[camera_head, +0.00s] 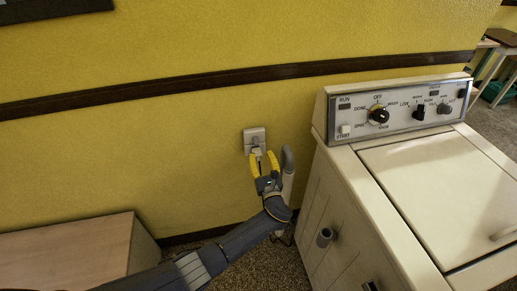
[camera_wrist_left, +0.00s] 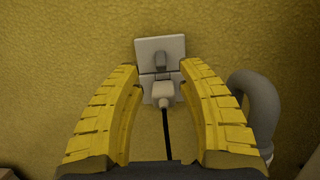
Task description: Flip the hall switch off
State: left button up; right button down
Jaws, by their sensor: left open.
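A pale wall plate (camera_head: 254,132) is on the yellow wall, left of the washer. In the left wrist view the plate (camera_wrist_left: 146,46) has a small grey switch piece (camera_wrist_left: 160,62) in its upper half. A pale plug (camera_wrist_left: 163,93) sits in its lower half, with a dark cord hanging down. My left gripper (camera_head: 262,157) is open in front of the plate, its yellow fingers apart and empty. In the left wrist view the fingertips (camera_wrist_left: 160,74) appear on either side of the plate. I cannot tell whether they touch it. My right gripper is not in view.
The cream washer (camera_head: 345,180) with its control panel stands close to the right of the gripper. A grey curved hose (camera_wrist_left: 258,100) is just right of the fingers. A wooden-topped box (camera_head: 70,250) is at lower left. The wall left of the plate is clear below the dark rail.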

pick_arm(q)
jog(key=shift+v, duration=2.85)
